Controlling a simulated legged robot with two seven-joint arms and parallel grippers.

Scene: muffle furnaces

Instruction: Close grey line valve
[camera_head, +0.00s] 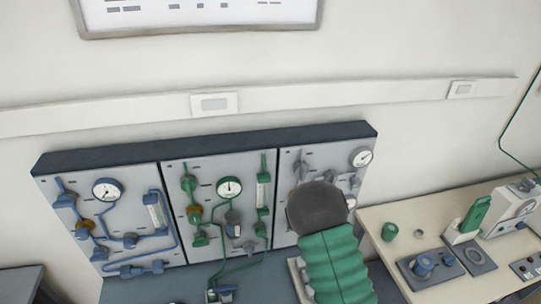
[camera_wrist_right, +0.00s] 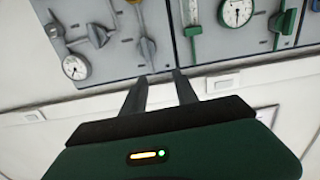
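The grey line panel (camera_head: 310,157) is the right-hand section of the wall board, with a round gauge (camera_head: 361,157). My right arm covers much of it in the head view. In the right wrist view, the panel (camera_wrist_right: 110,62) appears upside down, with grey valve parts (camera_wrist_right: 96,32), another grey handle (camera_wrist_right: 146,48) and the gauge (camera_wrist_right: 75,67). Which one is the line valve I cannot tell. My right gripper (camera_wrist_right: 163,76) is open, its two dark fingers apart, with nothing visible between them. The fingertips show near the panel's edge; contact cannot be told. My left gripper is not in view.
The blue panel (camera_head: 122,249) and green panel (camera_head: 208,168) stand left of the grey one.

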